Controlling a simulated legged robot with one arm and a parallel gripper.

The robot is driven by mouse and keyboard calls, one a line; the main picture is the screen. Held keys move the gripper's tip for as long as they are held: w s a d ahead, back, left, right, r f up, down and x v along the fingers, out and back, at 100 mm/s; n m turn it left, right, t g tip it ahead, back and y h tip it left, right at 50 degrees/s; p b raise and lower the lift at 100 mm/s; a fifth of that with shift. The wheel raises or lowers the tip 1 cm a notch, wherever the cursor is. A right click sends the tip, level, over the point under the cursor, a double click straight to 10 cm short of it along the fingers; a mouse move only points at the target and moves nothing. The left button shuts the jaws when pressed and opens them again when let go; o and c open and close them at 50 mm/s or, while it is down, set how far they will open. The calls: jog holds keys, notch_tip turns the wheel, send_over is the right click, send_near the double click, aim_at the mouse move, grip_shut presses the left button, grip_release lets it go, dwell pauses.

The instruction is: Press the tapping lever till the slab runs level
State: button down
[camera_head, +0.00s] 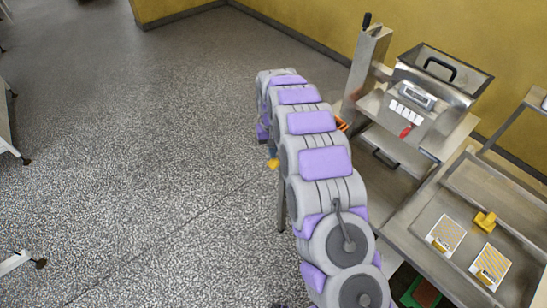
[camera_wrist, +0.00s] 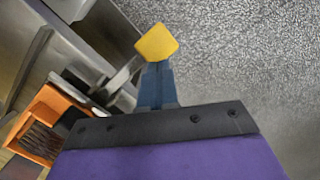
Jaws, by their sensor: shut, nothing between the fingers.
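My gripper (camera_wrist: 157,45) is shut and empty, its blue fingers ending in a yellow tip in the wrist view. In the camera_head view the yellow tip (camera_head: 272,163) shows just left of my arm, most of the gripper being hidden. The steel machine (camera_head: 437,85) stands to the right, apart from the tip. A black-topped handle (camera_head: 367,20) stands upright on its column, and a small red handle (camera_head: 406,131) is on its front. I cannot tell which is the tapping lever. In the wrist view, a pale metal bar (camera_wrist: 122,75) lies left of the fingers. No slab on the mesh is visible.
An orange box (camera_wrist: 45,125) lies at the left of the wrist view. A steel table (camera_head: 411,217) at the right carries two striped yellow-and-white pieces (camera_head: 446,235) and a yellow block (camera_head: 485,222). Open speckled floor (camera_head: 150,150) lies left of my arm.

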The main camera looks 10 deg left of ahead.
jog(key=shift+w+a+r, duration=0.25)
jog(key=shift+w+a, duration=0.05)
jog(key=shift+w, duration=0.35)
notch_tip(320, 180, up, 17)
jog(key=w+p, duration=0.1)
jog(key=p, duration=0.2)
jog(key=shift+w+a, duration=0.35)
jog(key=shift+a, duration=0.05)
dwell(0.8)
jog(key=shift+d, duration=0.1)
